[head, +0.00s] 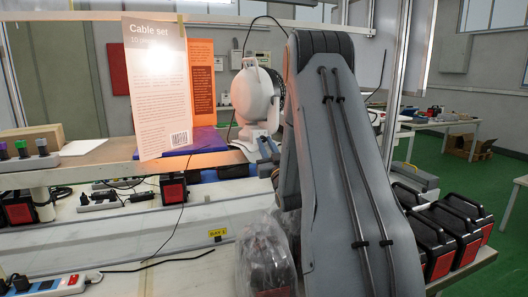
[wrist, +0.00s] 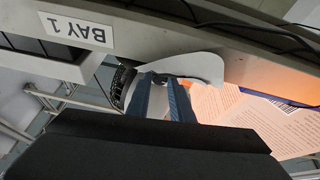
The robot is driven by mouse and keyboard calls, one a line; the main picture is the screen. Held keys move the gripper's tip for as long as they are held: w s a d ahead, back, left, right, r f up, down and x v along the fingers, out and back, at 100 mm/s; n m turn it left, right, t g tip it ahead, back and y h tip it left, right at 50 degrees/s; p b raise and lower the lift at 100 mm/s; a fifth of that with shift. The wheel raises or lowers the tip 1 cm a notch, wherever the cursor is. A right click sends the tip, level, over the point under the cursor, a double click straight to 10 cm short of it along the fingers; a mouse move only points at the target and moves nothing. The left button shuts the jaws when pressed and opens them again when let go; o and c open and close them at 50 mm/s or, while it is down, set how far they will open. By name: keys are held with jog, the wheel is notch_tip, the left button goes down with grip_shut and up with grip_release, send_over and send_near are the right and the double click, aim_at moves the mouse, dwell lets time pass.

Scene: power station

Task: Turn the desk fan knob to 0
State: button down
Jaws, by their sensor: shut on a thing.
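The white desk fan (head: 254,92) stands on the shelf, left of my arm in the head view. Its white base (wrist: 195,68) shows upside down in the wrist view, with the dark grille (wrist: 121,84) to its left. My gripper (head: 264,148) is at the front of the fan's base. In the wrist view its two blue-grey fingers (wrist: 163,84) meet the base and are shut on the knob, which they mostly hide. The knob's setting and any marks around it cannot be read.
A "Cable set" card (head: 157,85) and an orange sheet (head: 202,80) stand left of the fan. A blue item (head: 195,142) lies beneath them. A plastic-wrapped item (head: 265,252) is below my gripper. Several black-and-red cases (head: 465,222) stand at right.

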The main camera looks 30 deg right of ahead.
jog(key=shift+d+n+y+b, duration=0.1)
jog(key=shift+n+y+b, duration=0.5)
jog(key=shift+n, duration=0.6)
jog(key=c, duration=1.6)
grip_release()
jog(key=shift+o, duration=0.2)
jog(key=shift+r+p, duration=0.1)
jog(key=shift+p, duration=0.2)
